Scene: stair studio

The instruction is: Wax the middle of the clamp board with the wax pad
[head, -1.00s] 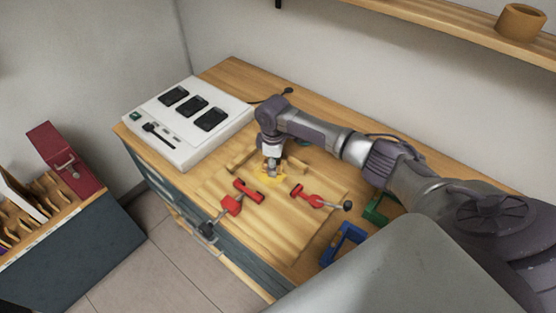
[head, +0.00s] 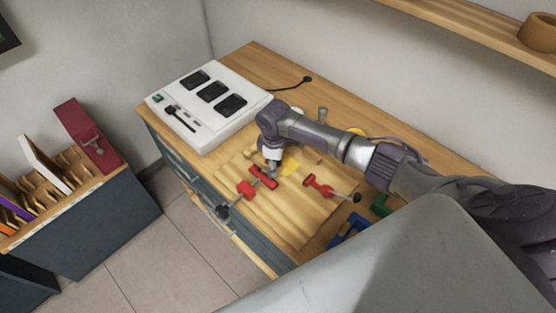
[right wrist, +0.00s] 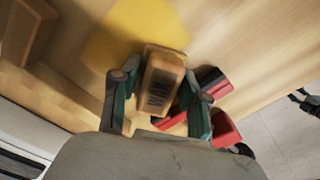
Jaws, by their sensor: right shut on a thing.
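The clamp board (head: 290,222) is a pale wooden panel on the workbench, with a yellow patch (head: 289,168) on it. The patch also shows in the right wrist view (right wrist: 130,32). My right gripper (head: 272,170) is low over the board, left of the patch and close to the left red clamp (head: 250,188). In the right wrist view it is shut on the wax pad (right wrist: 161,82), a brown block with dark lettering. The pad's end overlaps the patch's edge there; contact underneath is hidden. A second red clamp (head: 325,187) sits right of the patch. My left gripper is not in view.
A white device (head: 207,108) with black panels stands at the bench's left. A red box (head: 85,135) stands in a rack at the left.

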